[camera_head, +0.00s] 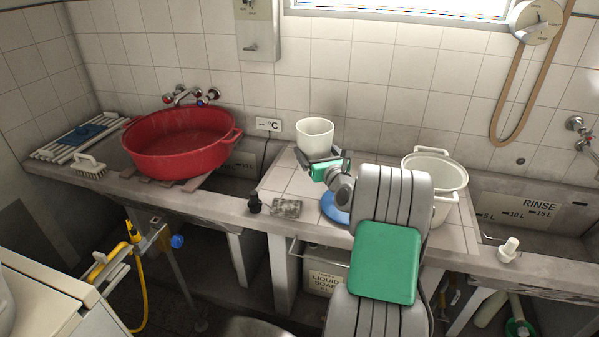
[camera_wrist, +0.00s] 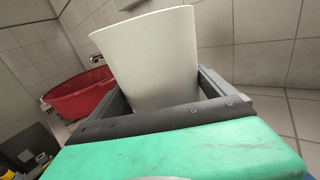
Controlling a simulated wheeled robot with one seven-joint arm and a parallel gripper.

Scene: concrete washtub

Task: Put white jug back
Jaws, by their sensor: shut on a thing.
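The white jug (camera_head: 314,136) is upright at the back of the tiled counter (camera_head: 278,183), near the wall. My gripper (camera_head: 320,157) is shut around the jug's lower part. In the wrist view the jug (camera_wrist: 152,60) fills the middle, with a grey finger on each side of my gripper (camera_wrist: 160,100). The jug's base is hidden by the gripper, so I cannot tell whether it touches the counter.
A red basin (camera_head: 180,145) stands to the left on slats. A white two-handled pot (camera_head: 440,180) is to the right, and a blue round thing (camera_head: 334,207) is partly behind my arm. A dark bottle (camera_head: 254,203) and a grey block (camera_head: 287,208) sit near the front edge.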

